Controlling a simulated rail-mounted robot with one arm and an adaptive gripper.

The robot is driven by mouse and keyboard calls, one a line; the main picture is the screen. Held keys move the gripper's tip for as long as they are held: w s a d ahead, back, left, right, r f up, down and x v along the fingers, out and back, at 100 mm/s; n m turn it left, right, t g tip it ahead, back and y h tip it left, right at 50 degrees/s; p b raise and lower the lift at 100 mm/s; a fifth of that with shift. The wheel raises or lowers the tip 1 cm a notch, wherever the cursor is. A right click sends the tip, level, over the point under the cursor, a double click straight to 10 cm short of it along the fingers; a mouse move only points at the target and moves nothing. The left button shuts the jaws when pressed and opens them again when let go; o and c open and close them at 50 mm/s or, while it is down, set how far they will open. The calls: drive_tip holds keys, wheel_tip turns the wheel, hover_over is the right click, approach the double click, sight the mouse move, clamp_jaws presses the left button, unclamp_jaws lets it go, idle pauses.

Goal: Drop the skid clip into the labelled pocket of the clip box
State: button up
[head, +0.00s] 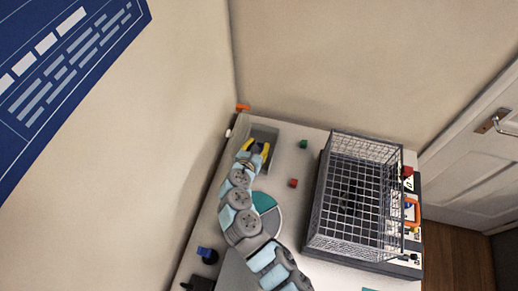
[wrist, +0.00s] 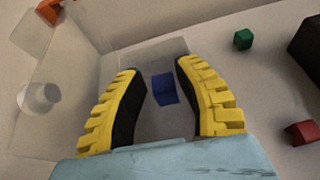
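My gripper (head: 257,149) has yellow fingers with dark inner pads. It is over the grey open tray (head: 263,132) at the far left corner of the table. In the wrist view the gripper (wrist: 157,68) is open, with a wide gap between its fingers. A small blue block (wrist: 165,89) shows in that gap, lower down on the tray floor and apart from both fingers. In the head view the block is not visible. No pocket label can be read, and I cannot tell which thing is the skid clip or the clip box.
A wire basket (head: 327,185) covers a dark unit on the right, with an orange handle-like part (head: 411,212) at its right side. A green block (head: 303,144) and a red block (head: 293,183) lie between tray and basket. A teal-and-white disc (head: 265,203) is beside my arm.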

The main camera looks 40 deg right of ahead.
drive_tip(key=shift+o, duration=1)
drive_tip(key=shift+a, duration=0.1)
drive_tip(key=v, duration=1.2)
drive_tip(key=shift+r, duration=0.1)
